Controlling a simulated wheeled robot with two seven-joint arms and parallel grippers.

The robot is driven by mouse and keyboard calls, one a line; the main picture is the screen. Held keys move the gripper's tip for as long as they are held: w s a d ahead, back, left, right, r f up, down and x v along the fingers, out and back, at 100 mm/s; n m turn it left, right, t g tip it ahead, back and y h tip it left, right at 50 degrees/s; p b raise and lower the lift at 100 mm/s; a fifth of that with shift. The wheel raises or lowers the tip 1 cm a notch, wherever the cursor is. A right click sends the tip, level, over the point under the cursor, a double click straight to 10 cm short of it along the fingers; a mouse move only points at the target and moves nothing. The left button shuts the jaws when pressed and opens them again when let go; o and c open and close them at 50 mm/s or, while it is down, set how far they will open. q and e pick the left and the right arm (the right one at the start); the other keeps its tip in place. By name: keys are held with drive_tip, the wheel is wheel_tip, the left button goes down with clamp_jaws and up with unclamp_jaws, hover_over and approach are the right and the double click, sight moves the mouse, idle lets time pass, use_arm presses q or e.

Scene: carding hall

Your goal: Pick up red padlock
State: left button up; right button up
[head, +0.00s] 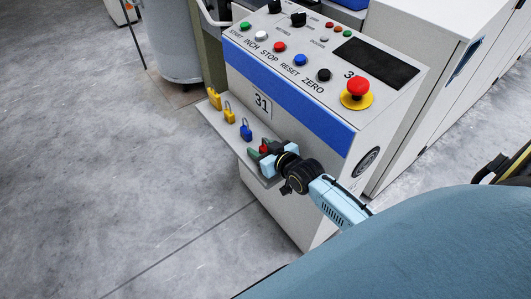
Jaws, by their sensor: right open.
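The red padlock (264,149) is on the narrow shelf at the front of the control console, at the right end of a row of padlocks. Only a small part of it shows, because my right gripper (265,156) partly covers it. The right gripper is open, with its fingers around or right beside the red padlock; I cannot tell if they touch it. A green padlock (254,155) is close by, just left of the fingers. My left gripper is not in view.
The shelf (211,114) also bears two yellow padlocks (214,98) (229,114) and a blue padlock (246,132). The console (300,120) rises behind, with buttons and a red emergency stop (358,87). Open grey floor (110,170) lies to the left.

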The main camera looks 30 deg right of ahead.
clamp_jaws()
drive_tip(key=shift+r, duration=0.15)
